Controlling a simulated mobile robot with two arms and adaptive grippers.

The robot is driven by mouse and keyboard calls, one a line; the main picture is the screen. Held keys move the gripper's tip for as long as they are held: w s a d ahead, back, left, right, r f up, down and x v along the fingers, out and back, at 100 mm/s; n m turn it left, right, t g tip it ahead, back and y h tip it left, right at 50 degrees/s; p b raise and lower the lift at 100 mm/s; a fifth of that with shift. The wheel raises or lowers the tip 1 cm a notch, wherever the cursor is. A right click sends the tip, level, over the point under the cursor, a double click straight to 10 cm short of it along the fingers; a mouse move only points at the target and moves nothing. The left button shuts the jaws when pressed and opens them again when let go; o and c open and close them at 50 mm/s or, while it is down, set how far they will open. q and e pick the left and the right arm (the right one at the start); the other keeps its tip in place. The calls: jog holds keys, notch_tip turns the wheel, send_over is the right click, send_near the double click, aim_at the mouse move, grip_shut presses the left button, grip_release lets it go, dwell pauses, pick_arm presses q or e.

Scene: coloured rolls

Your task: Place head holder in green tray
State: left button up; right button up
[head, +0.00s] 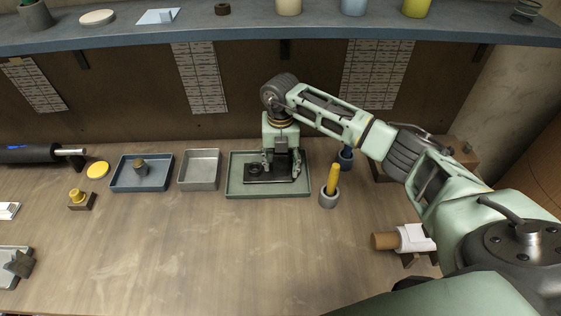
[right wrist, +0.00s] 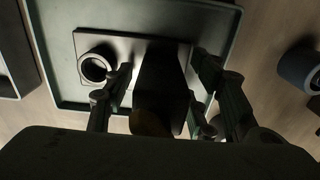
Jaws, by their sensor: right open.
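The head holder, a flat black plate (head: 256,179) with a raised ring and a dark upright block, lies inside the green tray (head: 233,190) at the middle back of the table. In the right wrist view the holder (right wrist: 118,48) rests within the tray (right wrist: 55,45), with the ring to the left of the block. My right gripper (head: 282,168) points down over the tray. Its open fingers straddle the block, one on each side; whether they touch it is unclear. My left gripper is not in view.
A grey tray (head: 200,186) and a blue tray (head: 125,185) holding a small part stand to the left. A grey cup (head: 328,201) with a yellow stick stands close right. A white-and-brown roll (head: 412,239) lies front right. The front middle table is clear.

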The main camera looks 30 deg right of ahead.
jog(key=shift+r, duration=0.15)
notch_tip(320, 180, up, 7)
jog(key=shift+f+b, duration=0.15)
jog(key=shift+b, duration=0.75)
jog(key=shift+r, duration=0.4)
